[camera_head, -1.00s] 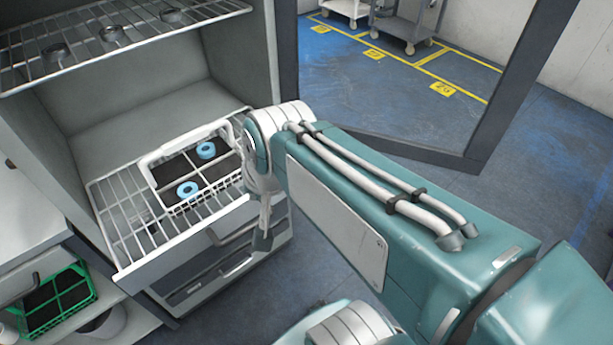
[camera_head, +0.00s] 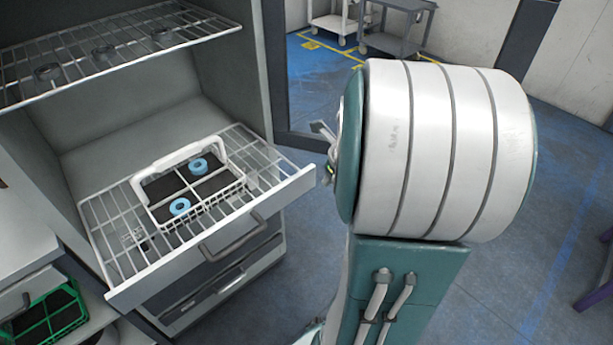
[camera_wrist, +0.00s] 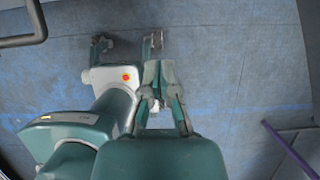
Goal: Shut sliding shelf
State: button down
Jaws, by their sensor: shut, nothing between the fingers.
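The sliding shelf (camera_head: 285,195) is a wire rack with a white front panel and a grey handle (camera_head: 235,238). It stands pulled out of the grey cabinet in the head view. A white basket (camera_head: 205,205) with two blue rings (camera_head: 198,165) sits on it. My gripper (camera_wrist: 157,68) is shut and empty, above the blue floor in the wrist view. In the head view my large arm joint covers most of it, and only a small part shows to the right of the shelf, apart from it. In the wrist view a dark handle shows at the top left; I cannot tell which one.
A fixed wire rack (camera_head: 110,50) with several dark rings is above the shelf. Drawers (camera_head: 215,285) are below. A green crate (camera_head: 45,318) stands at lower left. A grey cart (camera_head: 395,30) is at the back. Floor to the right is mostly clear, with a purple frame (camera_wrist: 290,148) there.

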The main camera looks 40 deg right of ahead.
send_near(302, 193)
notch_tip(302, 193, down, 4)
jog(key=s, duration=0.3)
jog(key=w, duration=0.2)
jog(key=w+f, duration=0.1)
jog(key=shift+w, duration=0.4)
jog(key=shift+w+r, duration=0.1)
jog(key=shift+w, duration=0.4)
